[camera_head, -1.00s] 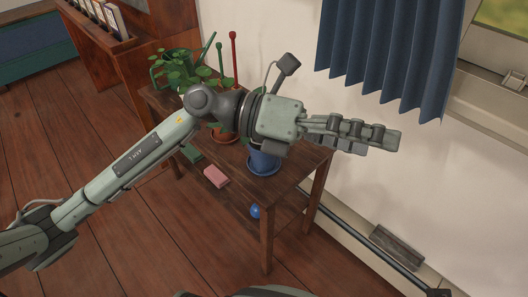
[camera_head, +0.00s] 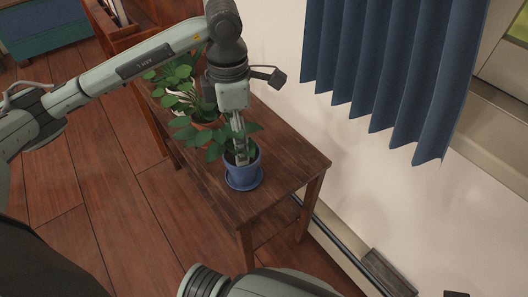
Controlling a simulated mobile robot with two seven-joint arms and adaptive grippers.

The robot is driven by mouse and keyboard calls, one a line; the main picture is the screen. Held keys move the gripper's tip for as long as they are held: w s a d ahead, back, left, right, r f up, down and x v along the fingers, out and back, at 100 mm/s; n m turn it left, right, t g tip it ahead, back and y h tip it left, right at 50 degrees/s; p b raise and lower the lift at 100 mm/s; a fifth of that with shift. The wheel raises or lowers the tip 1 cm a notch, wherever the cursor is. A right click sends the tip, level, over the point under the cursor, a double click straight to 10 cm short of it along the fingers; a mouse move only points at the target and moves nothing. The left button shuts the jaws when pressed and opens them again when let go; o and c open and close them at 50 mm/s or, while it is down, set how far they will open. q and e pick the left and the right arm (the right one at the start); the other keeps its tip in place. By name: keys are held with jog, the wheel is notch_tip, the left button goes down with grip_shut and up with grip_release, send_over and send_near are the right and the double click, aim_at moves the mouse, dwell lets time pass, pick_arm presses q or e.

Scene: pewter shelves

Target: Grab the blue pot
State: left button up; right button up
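The blue pot (camera_head: 246,174) stands upright on a blue saucer (camera_head: 231,185) near the front of the wooden table. A green leafy plant (camera_head: 213,152) grows in it, with leaves spreading mostly to the left. My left gripper (camera_head: 241,158) points down from above, with its fingertips among the leaves at the pot's rim. Leaves and the steep view hide the fingertips, so I cannot tell whether they touch or hold the pot. My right gripper is out of view.
The wooden table (camera_head: 290,158) has bare room right of the pot. Other potted plants (camera_head: 180,75) stand behind it, partly covered by my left arm. A blue curtain (camera_head: 385,70) hangs along the wall at right. A grey block (camera_head: 388,272) lies by the wall.

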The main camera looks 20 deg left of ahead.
aim_at(244, 178)
pick_arm(q)
jog(key=shift+w+f, duration=0.1)
jog(key=shift+w, duration=0.15)
jog(key=shift+d+f, duration=0.1)
jog(key=shift+f, duration=0.15)
notch_tip(244, 178, down, 7)
jog(key=shift+d+f, duration=0.1)
jog(key=shift+w, duration=0.1)
jog(key=c, duration=1.9)
jog(key=shift+c, duration=0.3)
jog(key=shift+r, duration=0.25)
